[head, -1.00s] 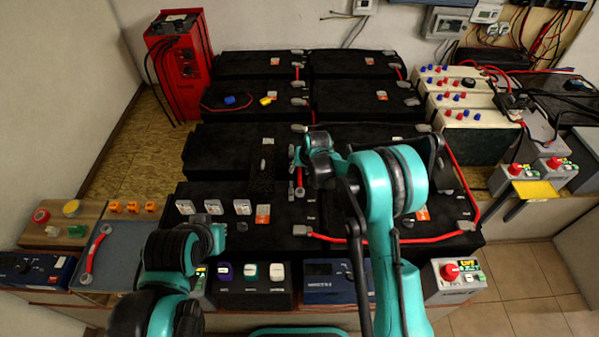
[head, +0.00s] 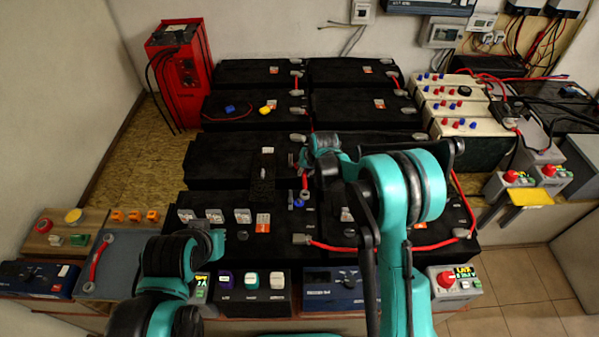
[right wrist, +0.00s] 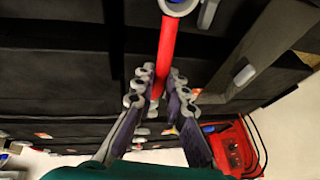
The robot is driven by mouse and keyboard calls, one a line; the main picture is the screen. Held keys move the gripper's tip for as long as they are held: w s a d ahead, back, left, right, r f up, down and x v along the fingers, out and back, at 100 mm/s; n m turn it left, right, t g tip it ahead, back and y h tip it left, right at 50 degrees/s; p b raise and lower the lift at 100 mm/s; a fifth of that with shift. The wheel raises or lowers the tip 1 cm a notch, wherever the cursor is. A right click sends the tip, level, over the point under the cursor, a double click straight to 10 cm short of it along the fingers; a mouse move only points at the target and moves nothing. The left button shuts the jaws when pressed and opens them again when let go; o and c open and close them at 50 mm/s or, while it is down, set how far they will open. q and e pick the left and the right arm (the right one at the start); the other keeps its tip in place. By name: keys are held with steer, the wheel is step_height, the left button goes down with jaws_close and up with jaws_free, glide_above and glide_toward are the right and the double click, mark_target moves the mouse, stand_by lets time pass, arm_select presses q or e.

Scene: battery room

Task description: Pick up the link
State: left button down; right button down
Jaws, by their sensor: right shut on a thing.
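The link is a red bar with a grey ring end. In the right wrist view the link (right wrist: 168,48) runs up from between the fingers, its ring end at the top edge. In the head view the link (head: 305,181) shows as a short red piece by the gap between two front black batteries. My right gripper (head: 298,160) is shut on the link; the right wrist view shows its fingers (right wrist: 154,88) on both sides of the bar. A blue-topped terminal (head: 298,203) shows just below the link. My left arm is folded at lower left, its fingers hidden.
Black batteries (head: 232,154) fill the bench. A similar red link (head: 97,260) lies on a grey tray (head: 122,267) at left. A red charger (head: 178,75) stands at the back left. A red cable (head: 405,248) crosses the front right battery.

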steer(key=s+d+r+p, duration=0.2)
steer(key=s+d+r, duration=0.3)
steer(key=d, duration=0.3)
steer(key=shift+r, duration=0.3)
